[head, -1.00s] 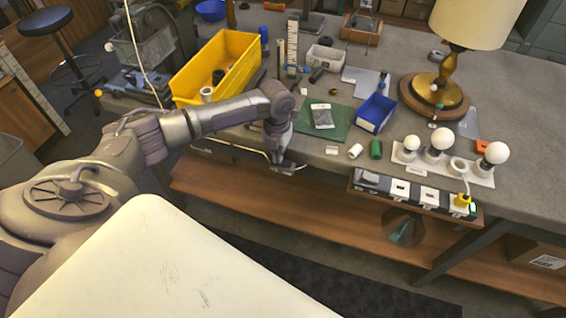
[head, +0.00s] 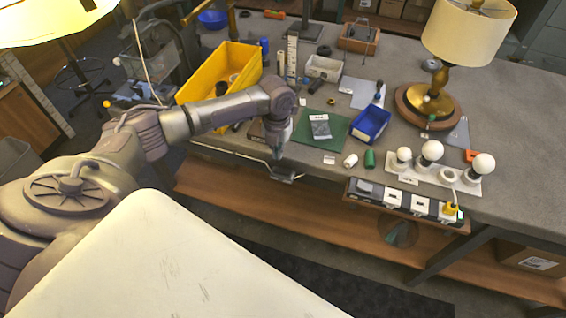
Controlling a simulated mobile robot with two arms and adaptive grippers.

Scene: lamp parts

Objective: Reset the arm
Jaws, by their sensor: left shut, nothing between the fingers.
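My left arm reaches in from the left. Its gripper (head: 284,176) points down at the front edge of the grey workbench (head: 520,115), shut and empty. It is apart from the green mat (head: 335,126) with a grey device (head: 320,126) on it, which lies to its right. My right gripper is not in view.
A yellow bin (head: 212,78) stands behind my left forearm. A blue bin (head: 371,124), white bulbs on a socket board (head: 432,172), a power strip (head: 405,202) and a brass lamp (head: 440,78) are to the right. A lit yellow shade (head: 50,18) hangs at top left.

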